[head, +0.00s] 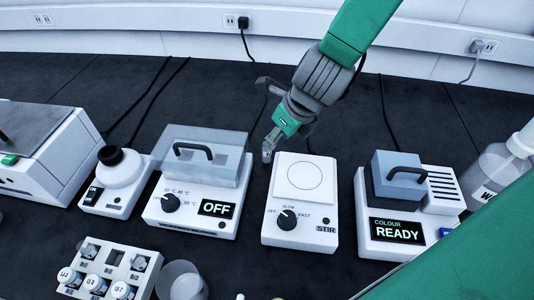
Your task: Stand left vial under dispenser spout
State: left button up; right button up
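The white rack (115,257) at the lower left holds several vials with white caps. The leftmost vial (67,276) stands in its front row. A bottle (493,170) with a white top, its label partly cut off, stands at the right edge. No dispenser spout can be made out for certain. My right gripper (268,150) points down behind the stirrer, between it and the heater, well away from the rack. Its fingertips are small and dark, so whether they are open or shut is unclear. My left gripper is out of view.
The heater (190,206) reads OFF, beside the stirrer (296,232) and the colour reader (378,247) showing READY. A round-topped device (115,188) and a large white box (45,165) stand left. A clear cup (181,281) stands beside the rack. Dark bench behind is mostly clear.

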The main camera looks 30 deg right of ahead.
aim_at(270, 152)
jog(key=x, duration=0.3)
jog(key=b+x, duration=0.1)
jog(key=x, duration=0.1)
jog(key=shift+d+f, duration=0.15)
jog(key=shift+d, duration=0.1)
jog(key=shift+w+a+f, duration=0.15)
jog(key=shift+w+f, duration=0.05)
jog(key=shift+f, duration=0.15)
jog(key=b+x, duration=0.1)
jog(key=x, duration=0.4)
jog(key=shift+c, duration=0.5)
jog(key=c, duration=0.5)
jog(key=shift+r, duration=0.1)
